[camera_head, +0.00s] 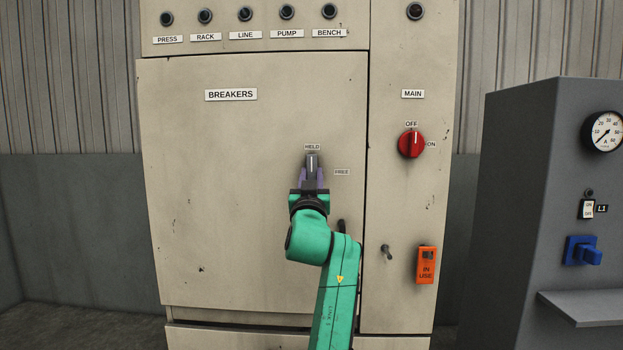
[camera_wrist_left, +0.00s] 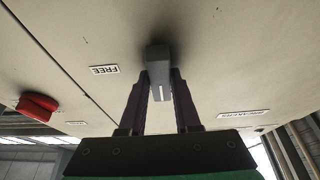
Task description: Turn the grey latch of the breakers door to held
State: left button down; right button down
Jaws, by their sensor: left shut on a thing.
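The breakers door (camera_head: 230,190) is a large beige panel with a BREAKERS label. Its grey latch (camera_head: 312,160) stands upright in the head view, directly under the HELD label (camera_head: 312,147), with the FREE label (camera_head: 342,172) to its lower right. My left gripper (camera_head: 312,175) comes from below and is shut on the grey latch, one purple finger on each side. In the left wrist view the grey latch (camera_wrist_left: 159,58), with a white line on it, sits between the fingers of my left gripper (camera_wrist_left: 160,80). My right gripper is in neither view.
On the panel to the right are a red MAIN knob (camera_head: 411,144) and an orange IN USE tag (camera_head: 427,265). A dark grey cabinet (camera_head: 520,190) with a gauge stands at far right.

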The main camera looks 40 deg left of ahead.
pick_arm(q)
jog(key=c, duration=0.6)
grip_release()
jog(key=shift+f, duration=0.1)
jog(key=b+v, duration=0.3)
jog(key=v, duration=1.1)
jog(key=shift+s+d+f, duration=0.1)
jog(key=shift+s+f, duration=0.05)
jog(key=shift+s, duration=0.05)
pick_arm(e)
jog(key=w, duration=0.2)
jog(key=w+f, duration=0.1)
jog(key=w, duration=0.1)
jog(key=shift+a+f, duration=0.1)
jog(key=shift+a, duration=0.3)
pick_arm(q)
jog(key=shift+w, duration=0.1)
